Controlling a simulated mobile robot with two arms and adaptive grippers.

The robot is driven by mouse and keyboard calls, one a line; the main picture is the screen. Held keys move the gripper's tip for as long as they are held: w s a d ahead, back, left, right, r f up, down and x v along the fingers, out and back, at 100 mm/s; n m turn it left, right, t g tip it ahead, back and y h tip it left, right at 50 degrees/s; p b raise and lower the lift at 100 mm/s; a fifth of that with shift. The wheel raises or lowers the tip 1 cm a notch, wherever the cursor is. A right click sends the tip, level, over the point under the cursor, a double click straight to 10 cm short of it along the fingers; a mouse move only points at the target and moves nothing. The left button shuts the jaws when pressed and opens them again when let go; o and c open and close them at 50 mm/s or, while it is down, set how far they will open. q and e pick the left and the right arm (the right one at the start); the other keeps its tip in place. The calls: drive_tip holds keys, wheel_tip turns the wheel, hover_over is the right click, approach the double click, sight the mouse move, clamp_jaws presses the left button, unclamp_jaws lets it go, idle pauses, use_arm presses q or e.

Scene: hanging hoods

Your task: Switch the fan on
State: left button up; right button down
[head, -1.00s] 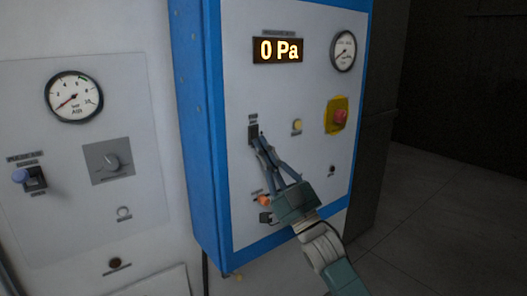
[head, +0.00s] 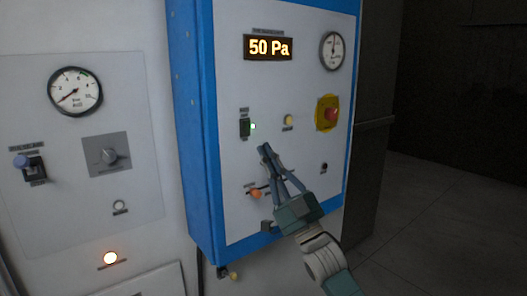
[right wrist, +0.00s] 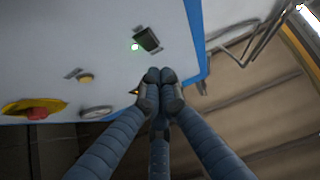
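The fan switch (head: 245,128) is a dark rocker on the white front of a blue-edged control box. A small green lamp beside it is lit. The switch and green lamp also show in the right wrist view (right wrist: 148,40). The display (head: 268,47) reads 50 Pa. My right gripper (head: 265,150) is just below and to the right of the switch, apart from it. Its fingertips (right wrist: 160,78) are together with nothing between them. My left gripper is not in view.
A yellow-backed red button (head: 331,115), a yellow button (head: 288,119) and an orange knob (head: 256,193) are on the same panel. A round gauge (head: 333,50) is at its upper right.

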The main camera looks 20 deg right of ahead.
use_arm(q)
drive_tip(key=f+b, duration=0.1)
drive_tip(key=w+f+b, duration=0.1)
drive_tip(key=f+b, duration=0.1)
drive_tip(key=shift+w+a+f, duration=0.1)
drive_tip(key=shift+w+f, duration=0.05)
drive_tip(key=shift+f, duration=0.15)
use_arm(e)
drive_tip(key=s+d+f, duration=0.1)
drive_tip(key=s+f, duration=0.2)
drive_tip(key=f, duration=0.3)
drive_tip(key=shift+d+f, duration=0.15)
drive_tip(key=shift+f, duration=0.2)
drive_tip(key=shift+s, duration=0.1)
